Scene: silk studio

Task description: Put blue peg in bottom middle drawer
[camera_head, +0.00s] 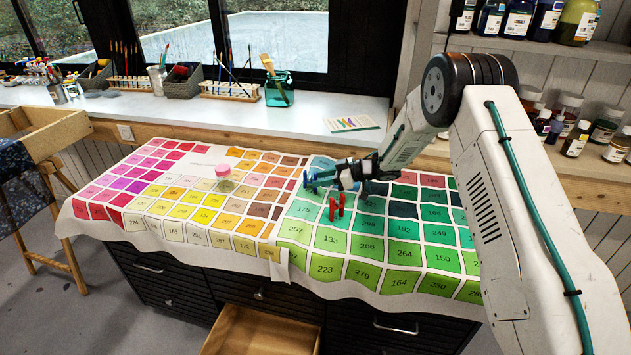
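A small blue-teal piece (310,182), which looks like the blue peg, is at the tip of my gripper (323,179), over the left part of the green half of the colour chart. The dark fingers reach left and seem to meet the piece; their gap is too small to make out, so I cannot tell whether they grip it. The open middle drawer (262,333) juts out below a shut upper middle drawer (259,295). Its bare wooden inside shows in part; the frame cuts off its front.
A red peg (336,207) stands on the chart cloth (150,232) just below my gripper. A pink-lidded jar (223,178) stands to the left. The cloth overhangs the cabinet's front edge. The windowsill (310,115) holds brushes and a teal jar (279,90).

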